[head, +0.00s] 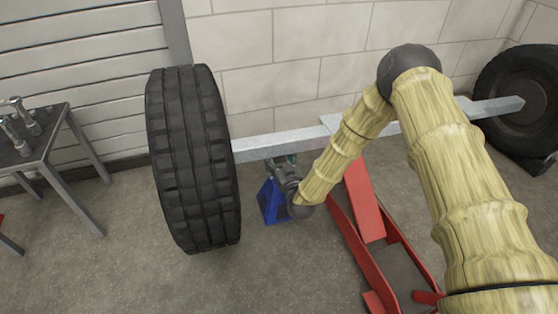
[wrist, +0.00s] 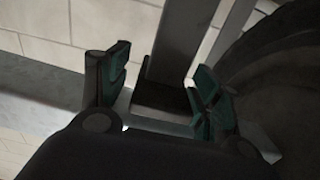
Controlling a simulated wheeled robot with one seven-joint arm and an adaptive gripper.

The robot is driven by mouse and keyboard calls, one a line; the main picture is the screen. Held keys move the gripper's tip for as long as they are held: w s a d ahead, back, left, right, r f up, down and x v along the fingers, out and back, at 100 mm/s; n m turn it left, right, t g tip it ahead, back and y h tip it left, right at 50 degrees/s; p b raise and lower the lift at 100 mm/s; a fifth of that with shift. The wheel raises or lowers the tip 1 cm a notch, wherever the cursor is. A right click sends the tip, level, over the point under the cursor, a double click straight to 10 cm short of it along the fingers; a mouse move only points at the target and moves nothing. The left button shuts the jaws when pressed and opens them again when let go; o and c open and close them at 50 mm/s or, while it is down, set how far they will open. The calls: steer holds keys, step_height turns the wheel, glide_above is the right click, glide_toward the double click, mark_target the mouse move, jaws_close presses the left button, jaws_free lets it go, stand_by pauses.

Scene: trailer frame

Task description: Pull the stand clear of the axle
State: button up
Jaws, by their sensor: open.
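The stand (head: 270,202) is blue and stands on the floor under the axle, close to the left tyre. Its upper part is hidden behind my gripper. The axle (head: 275,145) is a pale grey bar running from the left tyre toward the right wheel. My gripper (head: 285,165) is beside the stand's top, just below the axle. In the wrist view my gripper (wrist: 158,88) is open, with a grey upright piece (wrist: 180,45) showing between its fingers. I cannot tell whether the fingers touch it, or whether it belongs to the stand.
The large left tyre (head: 193,160) stands close to the stand. A red floor jack (head: 365,205) lies to the right, under the axle. Another wheel (head: 515,95) is at the far right. A metal table (head: 45,140) is at the left. The floor in front of the stand is clear.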

jaws_close()
steer(key=shift+s+a, duration=0.1)
stand_by(0.3)
